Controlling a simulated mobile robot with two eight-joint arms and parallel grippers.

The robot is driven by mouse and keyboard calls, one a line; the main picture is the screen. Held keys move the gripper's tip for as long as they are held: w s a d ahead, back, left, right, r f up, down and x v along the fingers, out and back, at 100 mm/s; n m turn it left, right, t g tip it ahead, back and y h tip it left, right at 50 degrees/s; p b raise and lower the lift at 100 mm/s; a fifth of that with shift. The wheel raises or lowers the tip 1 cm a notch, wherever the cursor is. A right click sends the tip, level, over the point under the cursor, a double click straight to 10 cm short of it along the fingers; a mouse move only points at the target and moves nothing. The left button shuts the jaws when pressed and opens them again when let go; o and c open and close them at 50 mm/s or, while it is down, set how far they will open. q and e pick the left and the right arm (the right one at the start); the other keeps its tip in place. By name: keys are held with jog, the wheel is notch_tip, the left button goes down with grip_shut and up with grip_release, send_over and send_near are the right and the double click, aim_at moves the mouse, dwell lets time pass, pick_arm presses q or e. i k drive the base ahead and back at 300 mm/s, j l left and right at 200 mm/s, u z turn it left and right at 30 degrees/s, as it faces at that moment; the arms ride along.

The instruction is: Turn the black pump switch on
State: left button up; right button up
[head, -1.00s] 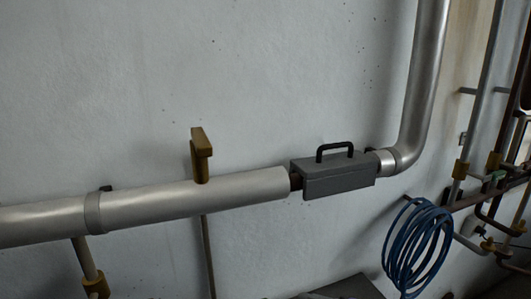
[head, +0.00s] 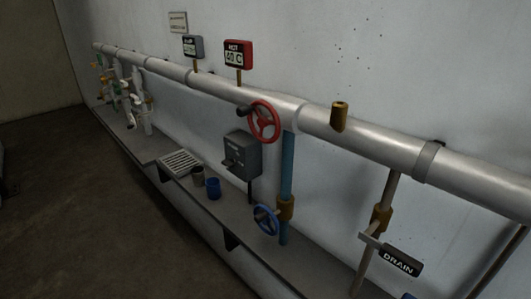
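A dark grey box (head: 245,152) is fixed to the wall below the large pipe, near the middle of the head view. It has a small lever-like part on its lower left front, too small to tell its position. I cannot tell for sure if this is the pump switch. Neither of my grippers is in view.
A large silver pipe (head: 380,146) runs along the wall. A blue handwheel (head: 266,220) and DRAIN sign (head: 400,262) stick out. The floor (head: 110,215) at left is clear.

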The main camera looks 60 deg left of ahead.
aim_at(230, 164)
jog(key=u, duration=2.4)
